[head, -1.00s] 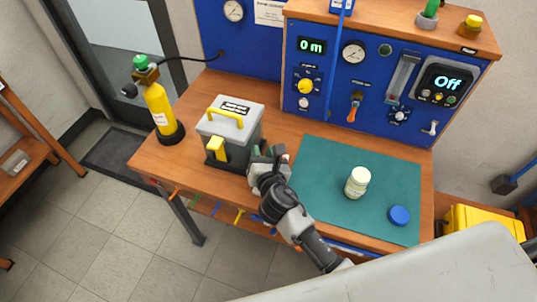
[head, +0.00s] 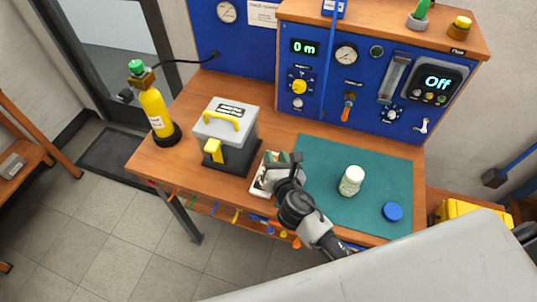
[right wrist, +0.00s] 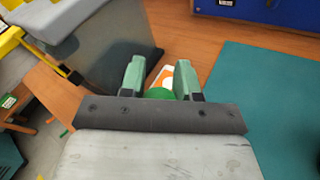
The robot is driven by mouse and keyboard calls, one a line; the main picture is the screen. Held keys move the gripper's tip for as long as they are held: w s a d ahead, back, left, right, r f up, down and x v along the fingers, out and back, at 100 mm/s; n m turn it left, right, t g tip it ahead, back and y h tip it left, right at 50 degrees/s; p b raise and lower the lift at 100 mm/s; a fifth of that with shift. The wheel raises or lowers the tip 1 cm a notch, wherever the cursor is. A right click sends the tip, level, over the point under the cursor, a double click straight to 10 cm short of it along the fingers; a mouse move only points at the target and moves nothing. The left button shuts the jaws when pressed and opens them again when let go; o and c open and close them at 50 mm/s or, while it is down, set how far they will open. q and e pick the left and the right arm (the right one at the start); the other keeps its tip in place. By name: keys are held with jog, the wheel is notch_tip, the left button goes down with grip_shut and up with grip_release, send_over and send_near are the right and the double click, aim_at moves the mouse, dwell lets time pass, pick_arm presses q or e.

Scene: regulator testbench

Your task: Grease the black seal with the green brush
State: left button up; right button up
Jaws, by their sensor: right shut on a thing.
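My right gripper (head: 287,162) is at the left edge of the green mat, beside a small white tray (head: 258,184). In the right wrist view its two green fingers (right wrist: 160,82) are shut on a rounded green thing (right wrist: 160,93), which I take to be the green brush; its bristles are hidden. A pale jar (head: 351,182) stands upright on the mat, right of the gripper. A round blue lid-like disc (head: 392,212) lies to the jar's right. I cannot make out the black seal. My left gripper is not in view.
A grey box with yellow handles (head: 228,130) stands left of the tray. A yellow cylinder (head: 157,112) stands at the table's left end. A blue control panel (head: 320,75) rises behind. The green mat (head: 325,155) has free room around the jar.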

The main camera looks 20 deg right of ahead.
jog(key=shift+s+d, duration=0.3)
jog(key=shift+d, duration=0.15)
jog(key=shift+s, duration=0.1)
jog(key=shift+w+a, duration=0.55)
jog(key=shift+a, duration=0.3)
jog(key=shift+w+a, duration=0.6)
jog(key=shift+a, duration=0.3)
jog(key=shift+w+a, duration=0.55)
jog(key=shift+a, duration=0.3)
jog(key=shift+r+p, duration=0.25)
jog(key=shift+p, duration=0.05)
jog(key=shift+s+d+p, duration=0.35)
jog(key=shift+d, duration=0.2)
jog(key=shift+s+d+f+p, duration=0.1)
jog(key=shift+s+d+p, duration=0.05)
jog(key=shift+s+d, duration=0.4)
jog(key=shift+s+d+r+p, duration=0.1)
jog(key=shift+s+d, duration=0.25)
jog(key=shift+d, duration=0.45)
jog(key=shift+s+d+f+p, duration=0.1)
jog(key=shift+s+d+p, duration=0.05)
jog(key=shift+s+d, duration=0.4)
jog(key=shift+w+d, duration=0.1)
notch_tip(320, 180, up, 6)
jog(key=p, duration=0.6)
